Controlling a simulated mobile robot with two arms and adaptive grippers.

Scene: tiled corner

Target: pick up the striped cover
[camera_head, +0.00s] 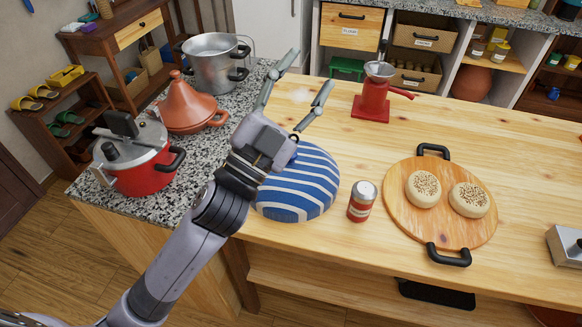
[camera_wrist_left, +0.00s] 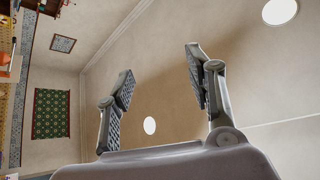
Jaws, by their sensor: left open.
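The striped cover (camera_head: 305,188) is a blue and white dome on the wooden counter, left of the can. It has a small dark loop at its top, and my left gripper and wrist hide part of its upper left side. My left gripper (camera_head: 302,92) is open and empty. In the head view its fingers point up and away, above and beyond the cover. In the left wrist view the two open fingers (camera_wrist_left: 160,88) show only wall and ceiling between them. I cannot tell whether the wrist touches the cover. My right gripper is not in view.
A red and silver can (camera_head: 362,201) stands just right of the cover. A round board (camera_head: 440,228) with two breads lies further right. A red grinder (camera_head: 372,100) stands behind. A red pressure cooker (camera_head: 138,165), tagine (camera_head: 188,107) and steel pot (camera_head: 215,62) crowd the granite on the left.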

